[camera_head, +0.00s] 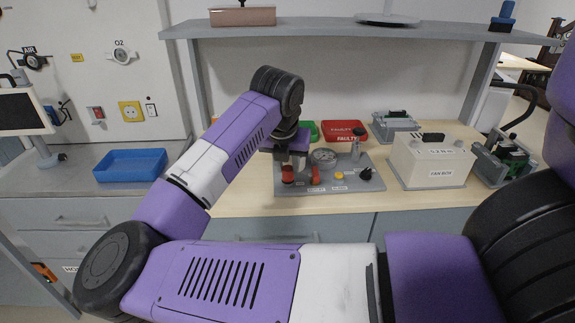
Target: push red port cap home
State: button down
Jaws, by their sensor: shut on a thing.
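The red port cap (288,173) is a small red piece at the left end of a grey panel (345,187) on the wooden bench. My gripper (289,165) points down directly over it and is shut on it. The fingers are small here and partly hidden by my wrist. I cannot tell whether the cap is fully seated. Just right of it on the panel stand a red lever (315,175), a round gauge (323,158), a yellow button (339,176) and a black knob (366,173).
A white box marked fan box (430,165) stands right of the panel. Red (345,130) and green (313,130) bins sit behind. A grey shelf (340,29) spans above my arm. A blue tray (131,165) lies on the left counter.

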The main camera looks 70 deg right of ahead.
aim_at(288, 169)
jog(key=c, duration=1.1)
grip_release()
jog(key=shift+o, duration=0.2)
jog(key=shift+r, duration=0.1)
jog(key=shift+r+p, duration=1.45)
jog(key=shift+r, duration=1.95)
jog(key=shift+d, duration=0.1)
